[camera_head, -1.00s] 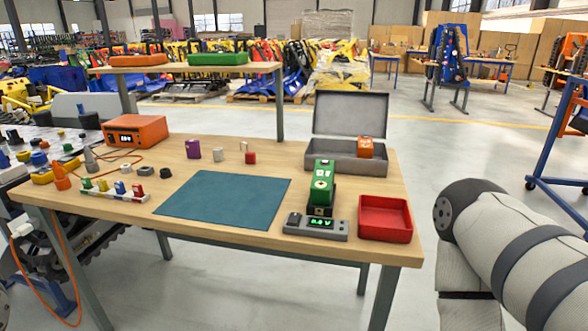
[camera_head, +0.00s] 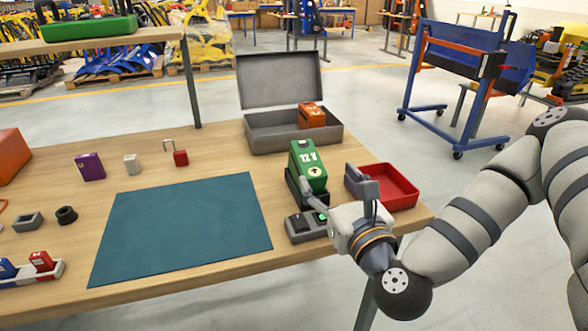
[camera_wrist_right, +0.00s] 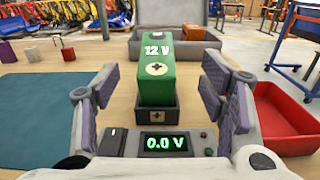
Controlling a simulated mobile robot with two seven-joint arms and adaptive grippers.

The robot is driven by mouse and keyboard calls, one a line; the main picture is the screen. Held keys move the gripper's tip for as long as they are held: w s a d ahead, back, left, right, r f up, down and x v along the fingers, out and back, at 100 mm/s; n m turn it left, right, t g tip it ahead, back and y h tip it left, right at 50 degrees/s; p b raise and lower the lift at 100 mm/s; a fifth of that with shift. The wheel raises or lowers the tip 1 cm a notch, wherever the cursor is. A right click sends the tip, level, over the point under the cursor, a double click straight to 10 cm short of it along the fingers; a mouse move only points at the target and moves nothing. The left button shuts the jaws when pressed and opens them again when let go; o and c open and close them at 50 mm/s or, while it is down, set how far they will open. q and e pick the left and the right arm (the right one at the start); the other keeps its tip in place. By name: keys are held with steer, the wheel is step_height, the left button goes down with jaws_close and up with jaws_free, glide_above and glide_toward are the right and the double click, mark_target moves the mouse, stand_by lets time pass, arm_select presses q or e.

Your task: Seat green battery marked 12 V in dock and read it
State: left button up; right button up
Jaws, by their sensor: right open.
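The green battery (camera_head: 308,166) marked 12 V stands upright in the dark socket of the dock (camera_head: 304,227); how deep it sits I cannot tell. In the right wrist view, the battery (camera_wrist_right: 156,72) faces me, and the dock's display (camera_wrist_right: 167,144) reads 0.0 V in green. My right gripper (camera_head: 338,188) is at the dock, just in front of the battery. In the wrist view its fingers (camera_wrist_right: 160,85) are spread to either side of the battery, with gaps visible. My left gripper is not in view.
A red tray (camera_head: 401,190) lies close to the right of my gripper. Behind stands an open grey case (camera_head: 262,137) with an orange battery (camera_head: 311,116). A teal mat (camera_head: 180,232) lies left. A purple block (camera_head: 90,167) and a red padlock (camera_head: 181,158) stand further back.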

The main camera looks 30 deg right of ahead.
mark_target(305, 150)
steer(key=x, duration=1.1)
steer(key=shift+w+a+f, duration=0.1)
steer(key=shift+w+a, duration=0.1)
steer(key=shift+w, duration=0.05)
jaws_close()
